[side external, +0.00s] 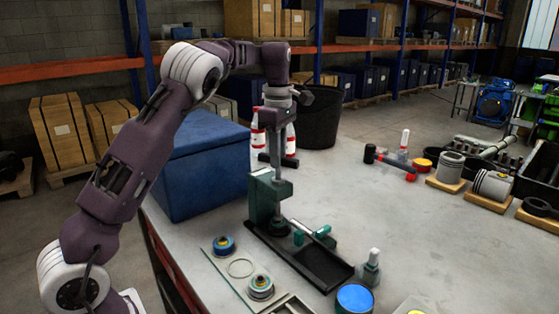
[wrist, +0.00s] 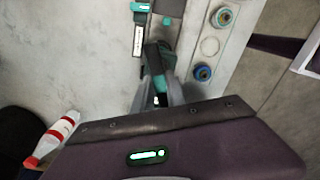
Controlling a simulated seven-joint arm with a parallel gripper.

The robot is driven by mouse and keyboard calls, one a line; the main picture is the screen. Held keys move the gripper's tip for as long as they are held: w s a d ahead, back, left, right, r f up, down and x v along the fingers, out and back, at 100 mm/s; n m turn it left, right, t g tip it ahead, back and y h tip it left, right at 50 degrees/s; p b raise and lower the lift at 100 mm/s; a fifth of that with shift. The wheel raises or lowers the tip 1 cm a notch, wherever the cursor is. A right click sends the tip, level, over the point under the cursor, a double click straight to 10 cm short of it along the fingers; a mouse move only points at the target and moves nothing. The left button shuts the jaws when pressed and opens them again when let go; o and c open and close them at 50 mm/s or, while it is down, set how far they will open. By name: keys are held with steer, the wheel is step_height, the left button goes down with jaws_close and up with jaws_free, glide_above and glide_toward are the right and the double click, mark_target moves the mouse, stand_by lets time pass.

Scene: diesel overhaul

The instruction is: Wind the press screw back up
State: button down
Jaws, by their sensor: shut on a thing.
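The small press with a green frame (side external: 262,198) stands on the table in the side view, on a dark base plate. Its grey upright screw (side external: 282,188) runs down toward a dark round piece at the base. A dark crossbar (side external: 290,162) shows at the top of the screw. My gripper (side external: 277,150) points down over the press and is shut at the top of the screw. In the wrist view my gripper (wrist: 160,88) closes around the dark top of the press (wrist: 155,55). The exact contact is hidden by the fingers.
A blue box (side external: 200,165) stands close left of the press. Red-and-white bottles (side external: 291,140) stand behind it; one shows in the wrist view (wrist: 58,135). A tray with round parts (side external: 240,268) lies in front. A mallet (side external: 385,160) and pistons (side external: 450,168) lie right.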

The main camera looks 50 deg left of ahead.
steer(key=n, duration=0.5)
steer(key=shift+r+n, duration=0.15)
steer(key=shift+n, duration=0.15)
steer(key=n, duration=0.5)
steer(key=shift+r+n, duration=0.15)
steer(key=shift+n, duration=0.15)
steer(key=c, duration=1.4)
jaws_free()
steer(key=shift+o, duration=0.2)
